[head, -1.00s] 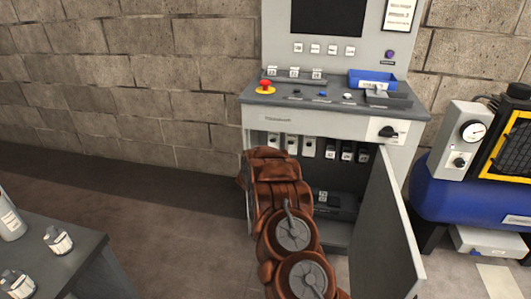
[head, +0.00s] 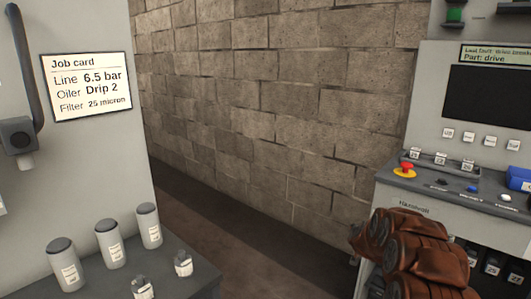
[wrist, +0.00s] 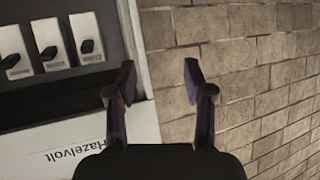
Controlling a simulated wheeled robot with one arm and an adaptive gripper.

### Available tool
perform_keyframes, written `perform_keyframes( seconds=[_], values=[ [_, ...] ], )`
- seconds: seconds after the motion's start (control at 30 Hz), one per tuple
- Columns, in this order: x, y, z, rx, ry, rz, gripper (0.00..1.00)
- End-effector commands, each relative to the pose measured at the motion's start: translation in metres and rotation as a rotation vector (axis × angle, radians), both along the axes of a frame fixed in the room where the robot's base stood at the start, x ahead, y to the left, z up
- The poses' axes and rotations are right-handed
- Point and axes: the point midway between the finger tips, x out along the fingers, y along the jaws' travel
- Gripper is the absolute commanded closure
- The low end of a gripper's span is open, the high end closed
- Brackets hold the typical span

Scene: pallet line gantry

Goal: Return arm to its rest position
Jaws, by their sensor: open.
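My gripper (wrist: 158,82) shows in the wrist view with its two dark fingers apart and nothing between them. Behind the fingers are a grey cabinet panel on the left and a block wall on the right. In the head view my brown arm is folded at the lower right, in front of the control cabinet (head: 395,195). My gripper does not show in the head view. In the wrist view the cabinet (wrist: 60,120) bears a "Hazelvolt" label and a row of small switches (wrist: 48,50).
A bench (head: 190,285) at the lower left holds several grey canisters (head: 110,243) and small bottles. A job card (head: 87,86) hangs on a grey panel. A red stop button (head: 405,170) and a blue tray (head: 519,179) are on the console. Floor between bench and cabinet is clear.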

Motion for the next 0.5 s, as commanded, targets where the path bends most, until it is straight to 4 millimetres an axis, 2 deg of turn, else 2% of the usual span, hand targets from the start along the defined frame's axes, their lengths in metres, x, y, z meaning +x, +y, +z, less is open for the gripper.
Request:
perform_keyframes(
  seconds=[0.1, 0.27, 0.5],
  values=[
    [-0.016, 0.038, 0.017, 0.054, 0.052, 0.082, 0.48],
    [-0.045, 0.084, 0.035, 0.112, 0.135, 0.188, 0.48],
    [-0.108, 0.143, 0.057, 0.177, 0.28, 0.327, 0.48]
  ],
)
